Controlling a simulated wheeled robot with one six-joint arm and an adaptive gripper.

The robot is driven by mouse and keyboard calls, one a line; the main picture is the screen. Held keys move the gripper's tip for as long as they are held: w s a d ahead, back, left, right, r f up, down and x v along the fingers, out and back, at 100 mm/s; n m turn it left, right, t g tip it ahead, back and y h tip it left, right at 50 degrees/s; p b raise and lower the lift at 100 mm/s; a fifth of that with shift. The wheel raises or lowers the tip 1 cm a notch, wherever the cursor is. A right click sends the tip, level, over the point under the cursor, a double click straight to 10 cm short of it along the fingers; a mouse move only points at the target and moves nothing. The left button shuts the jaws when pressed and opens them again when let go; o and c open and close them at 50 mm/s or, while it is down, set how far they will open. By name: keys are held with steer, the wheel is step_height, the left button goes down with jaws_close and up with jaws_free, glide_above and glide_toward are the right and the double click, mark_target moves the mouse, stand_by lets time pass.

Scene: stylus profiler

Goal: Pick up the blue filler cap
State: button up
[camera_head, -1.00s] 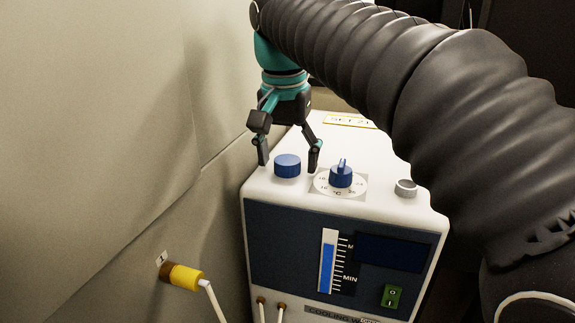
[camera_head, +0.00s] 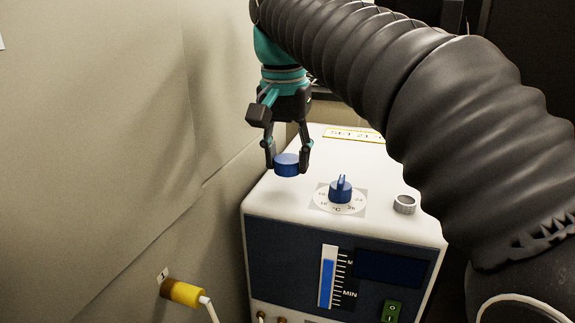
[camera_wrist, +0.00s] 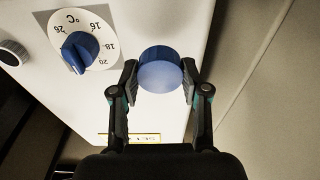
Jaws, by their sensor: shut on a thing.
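The blue filler cap (camera_head: 287,165) is a short round blue cylinder. My gripper (camera_head: 287,163) is shut on it, one finger on each side. In the head view the cap appears held above the white top of the cooling unit (camera_head: 280,205). The wrist view also shows the cap (camera_wrist: 160,70) between the two fingertips (camera_wrist: 160,80), with the white top behind it. The top where the cap stood shows no clear opening in these views.

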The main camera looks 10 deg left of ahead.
steer(key=s+d+r, duration=0.4)
steer(key=d+r, duration=0.3)
steer(key=d, duration=0.4)
steer(key=shift+r+p, duration=0.3)
steer(key=shift+r, duration=0.1)
jaws_close()
